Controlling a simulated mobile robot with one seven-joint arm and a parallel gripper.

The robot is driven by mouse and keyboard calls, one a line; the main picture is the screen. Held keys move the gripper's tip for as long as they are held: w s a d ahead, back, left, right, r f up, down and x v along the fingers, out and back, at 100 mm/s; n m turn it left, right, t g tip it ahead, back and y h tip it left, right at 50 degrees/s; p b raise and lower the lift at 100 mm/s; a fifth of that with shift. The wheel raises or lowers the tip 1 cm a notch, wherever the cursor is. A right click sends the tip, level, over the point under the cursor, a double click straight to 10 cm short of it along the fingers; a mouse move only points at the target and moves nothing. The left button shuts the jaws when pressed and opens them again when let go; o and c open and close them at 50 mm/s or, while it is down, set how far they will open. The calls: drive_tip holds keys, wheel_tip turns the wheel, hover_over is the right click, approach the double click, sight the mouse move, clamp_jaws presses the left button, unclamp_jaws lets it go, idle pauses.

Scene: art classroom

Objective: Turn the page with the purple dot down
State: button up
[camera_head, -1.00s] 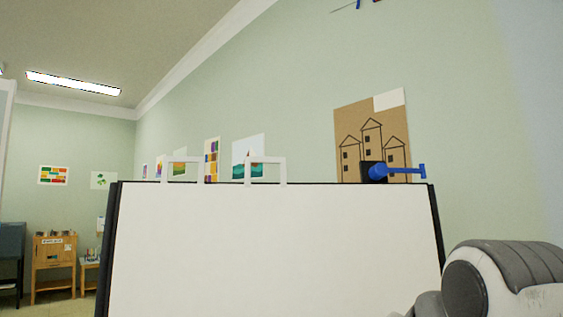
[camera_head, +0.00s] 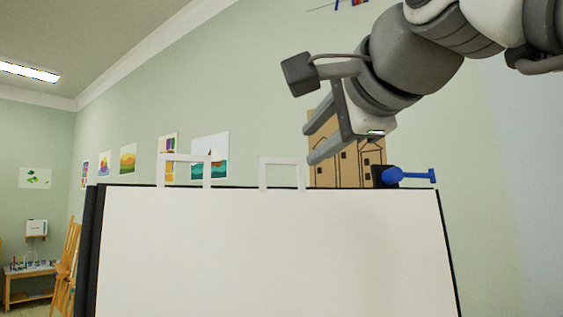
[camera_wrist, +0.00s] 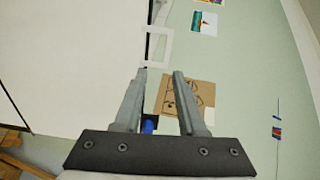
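A large blank white page (camera_head: 280,250) fills the dark-framed board in the head view. No purple dot shows on it. Two white square loops stand up from the board's top edge, a left loop (camera_head: 185,158) and a right loop (camera_head: 282,162). A black clamp with a blue handle (camera_head: 408,175) sits at the top right corner. My gripper (camera_head: 310,145) is above the top edge, between the right loop and the clamp. In the wrist view my gripper (camera_wrist: 159,74) has its fingers apart with nothing between them. A loop (camera_wrist: 158,45) lies just beyond the fingertips.
The wall behind holds several pictures, including a brown building drawing (camera_head: 348,165) behind my gripper. A wooden easel (camera_head: 68,265) and a small table (camera_head: 28,275) stand far left.

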sight(282, 160)
drive_tip(key=x, duration=0.4)
drive_tip(key=r+p+x, duration=0.1)
drive_tip(key=x, duration=0.8)
drive_tip(key=shift+w+a+r, duration=0.15)
drive_tip(key=shift+w+a, duration=0.2)
drive_tip(key=shift+w, duration=0.05)
clamp_jaws()
